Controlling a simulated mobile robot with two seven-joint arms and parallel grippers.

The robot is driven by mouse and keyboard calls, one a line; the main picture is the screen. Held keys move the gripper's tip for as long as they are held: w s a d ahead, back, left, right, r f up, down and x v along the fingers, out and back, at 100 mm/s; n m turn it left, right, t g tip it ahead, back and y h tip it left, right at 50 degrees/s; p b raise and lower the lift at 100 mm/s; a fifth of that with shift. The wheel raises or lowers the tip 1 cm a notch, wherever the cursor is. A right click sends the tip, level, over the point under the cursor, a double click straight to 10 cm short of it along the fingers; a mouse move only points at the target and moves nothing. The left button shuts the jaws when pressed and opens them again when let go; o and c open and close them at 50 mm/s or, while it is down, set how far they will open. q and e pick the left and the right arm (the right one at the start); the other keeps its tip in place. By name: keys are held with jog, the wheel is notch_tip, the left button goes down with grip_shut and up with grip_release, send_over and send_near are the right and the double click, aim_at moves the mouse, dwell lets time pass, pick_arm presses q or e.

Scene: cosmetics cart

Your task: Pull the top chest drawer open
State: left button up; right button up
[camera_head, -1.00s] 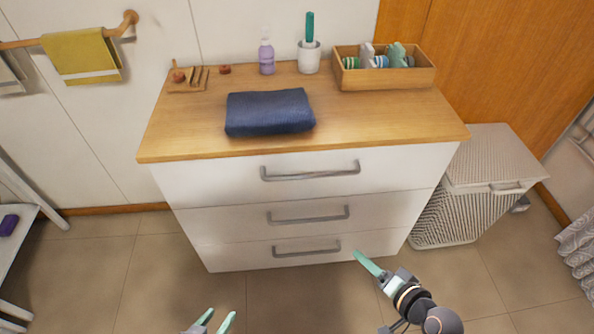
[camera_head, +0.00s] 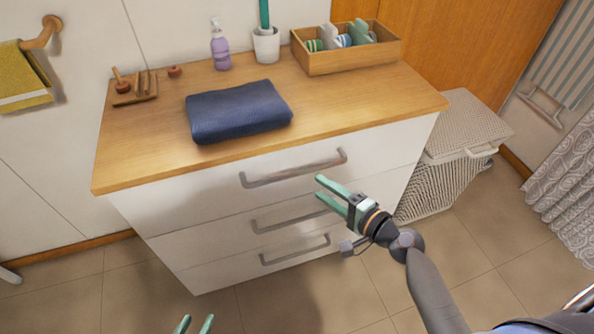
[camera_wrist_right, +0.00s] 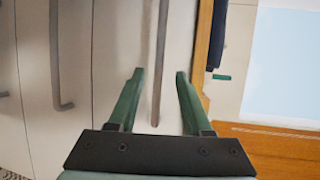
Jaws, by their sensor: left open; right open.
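The white chest has three drawers under a wooden top. The top drawer (camera_head: 205,190) is closed, with a grey bar handle (camera_head: 293,169). My right gripper (camera_head: 320,188) is open and empty, in front of the chest near the right end of that handle. In the right wrist view a bar handle (camera_wrist_right: 161,60) runs lengthwise, its end between the open green fingers (camera_wrist_right: 158,75); they do not grip it. My left gripper (camera_head: 196,325) is open at the bottom edge, low and away from the drawers.
On the chest top (camera_head: 335,105) are a folded navy towel (camera_head: 238,110), a lotion bottle (camera_head: 220,47), a white cup (camera_head: 266,46) and a wooden box (camera_head: 350,55). A wicker hamper (camera_head: 450,150) stands right of the chest. Floor in front is clear.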

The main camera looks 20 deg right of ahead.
aim_at(298, 171)
jog(key=x, duration=0.9)
jog(key=shift+w+a+f, duration=0.1)
grip_shut()
dwell(1.2)
